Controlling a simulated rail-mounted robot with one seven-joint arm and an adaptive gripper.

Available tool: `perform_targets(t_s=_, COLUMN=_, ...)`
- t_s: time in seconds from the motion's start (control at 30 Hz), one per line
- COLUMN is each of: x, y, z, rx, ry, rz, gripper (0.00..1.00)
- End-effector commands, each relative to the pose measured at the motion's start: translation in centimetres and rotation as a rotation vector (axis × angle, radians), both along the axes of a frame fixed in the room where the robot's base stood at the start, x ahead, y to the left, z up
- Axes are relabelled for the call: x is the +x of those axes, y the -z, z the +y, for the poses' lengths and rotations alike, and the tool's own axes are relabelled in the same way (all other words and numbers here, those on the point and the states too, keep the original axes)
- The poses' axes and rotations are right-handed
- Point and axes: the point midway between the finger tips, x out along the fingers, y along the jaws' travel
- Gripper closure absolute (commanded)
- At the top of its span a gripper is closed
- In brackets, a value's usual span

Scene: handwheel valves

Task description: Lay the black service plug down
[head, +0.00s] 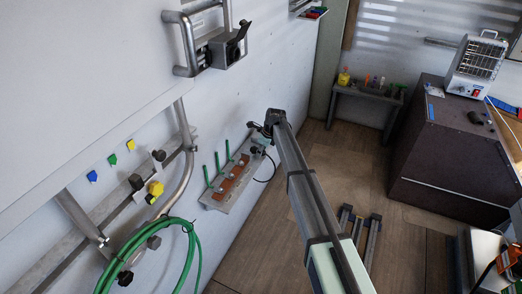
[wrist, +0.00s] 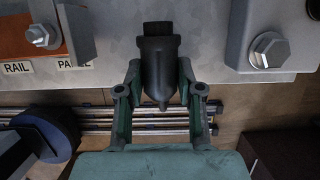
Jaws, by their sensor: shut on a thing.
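The black service plug (wrist: 160,52) shows in the wrist view, with a wide block at its far end and a tapered end toward my palm. My gripper (wrist: 160,75) is shut on it, one finger on each side. The plug's far end lies over the edge of a grey metal panel; I cannot tell whether it touches. In the head view my gripper (head: 263,131) is partly hidden by my arm, above the right end of the wall-side panel (head: 216,203). The plug cannot be made out clearly there.
The panel carries brown pads (head: 234,180), several green rods (head: 217,162) and, in the wrist view, bolts (wrist: 270,50) and labels (wrist: 75,64). A black cable (head: 273,168) hangs at its right end. A green hose (head: 150,240) hangs left. Metal rails (head: 372,240) lie on the floor.

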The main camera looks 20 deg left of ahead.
Motion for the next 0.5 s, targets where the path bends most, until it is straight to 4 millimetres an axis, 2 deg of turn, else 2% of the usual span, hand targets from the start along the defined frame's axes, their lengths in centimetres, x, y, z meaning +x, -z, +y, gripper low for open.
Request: perform_targets(t_s=0.5, x=0.0, y=0.39, z=0.0, rx=0.0, ry=0.0, rz=0.0, gripper=1.0)
